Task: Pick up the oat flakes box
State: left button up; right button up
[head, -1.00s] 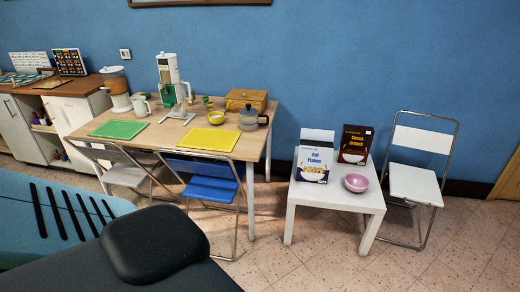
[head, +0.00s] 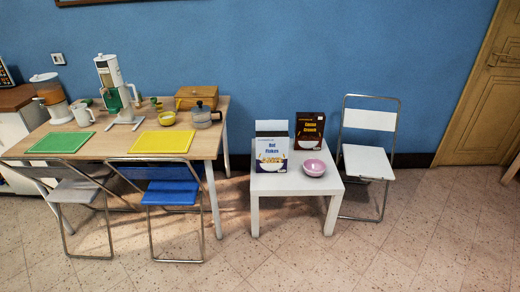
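The oat flakes box (head: 271,152) is white and blue with a bowl picture on its front. It stands upright on the left part of a small white side table (head: 285,188) in the head view. A dark brown cereal box (head: 310,130) stands behind it to the right, and a pink bowl (head: 314,168) sits to the right of it. Neither of my grippers is in view.
A wooden dining table (head: 89,141) with mats and kitchenware is at the left, with a blue folding chair (head: 171,192) and a beige one (head: 80,192) before it. A white folding chair (head: 368,161) stands right of the side table. The tiled floor in front is free.

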aim_at(272, 148)
jog(key=i+l+u, duration=0.15)
jog(key=u, duration=0.45)
jog(key=i+l+u, duration=0.3)
jog(key=l, duration=0.25)
jog(key=i+l+u, duration=0.15)
jog(key=i+l, duration=0.15)
jog(key=l, duration=0.25)
jog(key=i+l, duration=0.15)
jog(key=l, duration=0.2)
jog(key=i+l+u, duration=0.1)
jog(key=l, duration=0.3)
jog(key=i+l, duration=0.2)
jog(key=l, duration=0.2)
jog(key=i+l, duration=0.15)
jog(key=l, duration=0.25)
jog(key=i+l+u, duration=0.1)
jog(key=l, duration=0.3)
